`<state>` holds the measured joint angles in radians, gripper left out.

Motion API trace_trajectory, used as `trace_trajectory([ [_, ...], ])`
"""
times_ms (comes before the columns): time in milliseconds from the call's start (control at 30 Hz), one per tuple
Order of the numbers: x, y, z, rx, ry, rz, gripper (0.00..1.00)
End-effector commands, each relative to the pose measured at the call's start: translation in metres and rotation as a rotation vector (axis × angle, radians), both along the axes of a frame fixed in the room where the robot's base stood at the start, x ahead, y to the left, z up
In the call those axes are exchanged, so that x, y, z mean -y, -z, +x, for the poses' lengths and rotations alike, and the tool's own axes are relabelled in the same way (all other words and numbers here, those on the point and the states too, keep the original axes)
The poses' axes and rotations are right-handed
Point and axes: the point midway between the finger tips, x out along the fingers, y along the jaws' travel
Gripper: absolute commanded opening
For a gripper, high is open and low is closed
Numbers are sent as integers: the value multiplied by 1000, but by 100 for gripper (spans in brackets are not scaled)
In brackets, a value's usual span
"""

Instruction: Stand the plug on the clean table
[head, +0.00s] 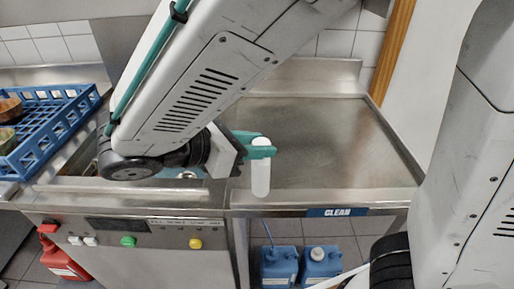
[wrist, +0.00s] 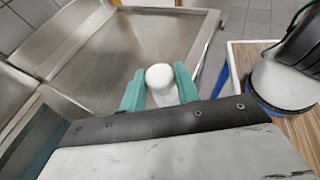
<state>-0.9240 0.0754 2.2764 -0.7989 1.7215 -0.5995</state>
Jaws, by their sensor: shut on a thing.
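My gripper (head: 262,147) has teal fingers and is shut on the plug (head: 261,180), a white upright cylinder with a rounded top. In the head view the plug hangs below the fingers, in front of the clean table's near left edge. In the wrist view the plug (wrist: 161,78) sits between the two teal fingers (wrist: 160,92), seen from above. The clean table (head: 330,140) is a bare steel top with a raised rim and a blue "CLEAN" label on its front edge. It also shows in the wrist view (wrist: 135,45). The plug's lower end looks clear of any surface.
A blue rack (head: 60,125) with bowls stands at the left. A steel machine with buttons (head: 140,240) is below my arm. Blue canisters (head: 320,262) stand under the clean table, and a red one (head: 62,262) at lower left. A wall bounds the table's right.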

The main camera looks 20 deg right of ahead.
Motion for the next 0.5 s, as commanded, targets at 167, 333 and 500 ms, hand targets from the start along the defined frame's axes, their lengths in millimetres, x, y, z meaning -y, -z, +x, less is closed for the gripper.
trace_trajectory([
  [167, 29, 4, 33, -1, 8, -1, 0],
  [333, 58, 8, 69, -1, 7, -1, 0],
  [500, 83, 12, 99, -1, 6, -2, 0],
])
